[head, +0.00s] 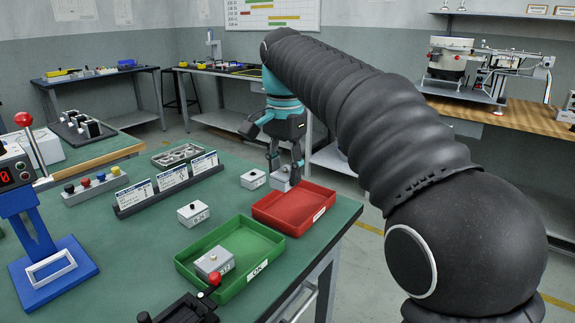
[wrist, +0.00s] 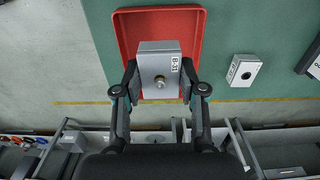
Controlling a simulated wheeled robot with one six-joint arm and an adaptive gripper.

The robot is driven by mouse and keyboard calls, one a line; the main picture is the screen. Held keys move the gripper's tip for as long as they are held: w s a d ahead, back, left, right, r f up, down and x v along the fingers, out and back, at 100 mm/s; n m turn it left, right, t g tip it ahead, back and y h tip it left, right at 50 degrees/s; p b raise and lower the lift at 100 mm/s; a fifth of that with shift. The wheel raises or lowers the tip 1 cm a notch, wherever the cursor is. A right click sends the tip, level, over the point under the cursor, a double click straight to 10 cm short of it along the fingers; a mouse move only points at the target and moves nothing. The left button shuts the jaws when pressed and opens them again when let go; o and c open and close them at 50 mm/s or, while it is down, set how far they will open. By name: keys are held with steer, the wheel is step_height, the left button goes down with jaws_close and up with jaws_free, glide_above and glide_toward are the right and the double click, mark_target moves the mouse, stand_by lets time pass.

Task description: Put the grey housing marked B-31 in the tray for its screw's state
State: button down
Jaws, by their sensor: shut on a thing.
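My gripper (head: 285,165) is shut on the grey housing marked B-31 (wrist: 150,58), with one finger on each side. The housing also shows in the head view (head: 281,185), under the fingers at the far left corner of the red tray (head: 268,215). In the wrist view the red tray (wrist: 123,35) lies behind the housing, which overlaps its near part. The housing's screw (wrist: 161,81) shows as a round metal head on its face; how deep it sits is hard to tell. The green tray (head: 195,277), labelled OK, stands nearer and holds another grey housing (head: 214,262).
Two more grey housings stand on the green table, one left of my gripper (head: 253,179) and one left of the trays (head: 193,214). A rack of cards (head: 168,185) stands further left. A blue screwdriver stand (head: 50,270) is at the near left.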

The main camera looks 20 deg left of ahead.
steer(key=b, duration=0.4)
glide_above(285, 217)
step_height(285, 217, down, 4)
steer(key=shift+f, duration=0.15)
steer(key=shift+f+b, duration=0.45)
steer(key=shift+f, duration=1.1)
steer(key=shift+f, duration=0.25)
steer(key=c, duration=0.6)
jaws_free()
steer(key=shift+r, duration=0.1)
